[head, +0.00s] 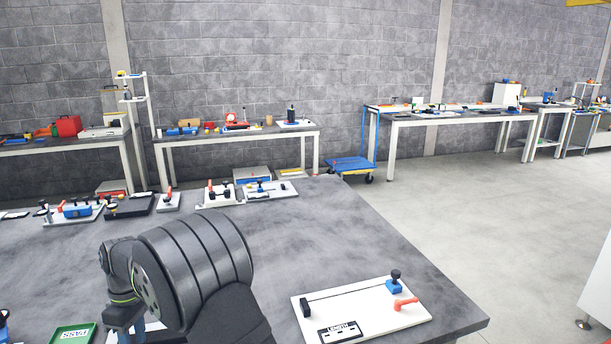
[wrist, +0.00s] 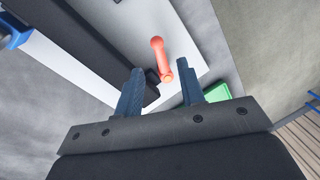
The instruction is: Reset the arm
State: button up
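My gripper (wrist: 161,84) shows in the wrist view with two dark blue-grey fingers spread apart and nothing between them. Beyond the fingertips lies a white plate (wrist: 185,45) with a red-orange handle (wrist: 158,55) and a long dark bar (wrist: 85,45). The handle's near end appears close to the gap between the fingers but not held. In the head view my arm (head: 190,270) bends at the lower left and hides much of the white plate under it. The fingers are not clear there.
A green PASS tray (head: 72,334) lies at the lower left; green also shows in the wrist view (wrist: 217,92). A white LENGTH board (head: 365,308) with a blue clamp (head: 394,287) and red handle (head: 405,303) sits front right. Several fixtures line the back edge. The table's middle is clear.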

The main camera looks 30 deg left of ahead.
notch_tip(320, 180, up, 12)
jog(key=w+a, duration=0.1)
jog(key=w, duration=0.1)
jog(key=s+f, duration=0.1)
jog(key=f, duration=0.4)
jog(key=s+d+f, duration=0.1)
jog(key=f, duration=0.5)
jog(key=s+f, duration=0.1)
jog(key=f, duration=0.4)
jog(key=shift+d+f, duration=0.2)
jog(key=shift+f, duration=0.1)
notch_tip(320, 180, up, 13)
jog(key=w+a, duration=0.1)
jog(key=w, duration=0.1)
jog(key=shift+w+f, duration=0.15)
jog(key=shift+w, duration=0.1)
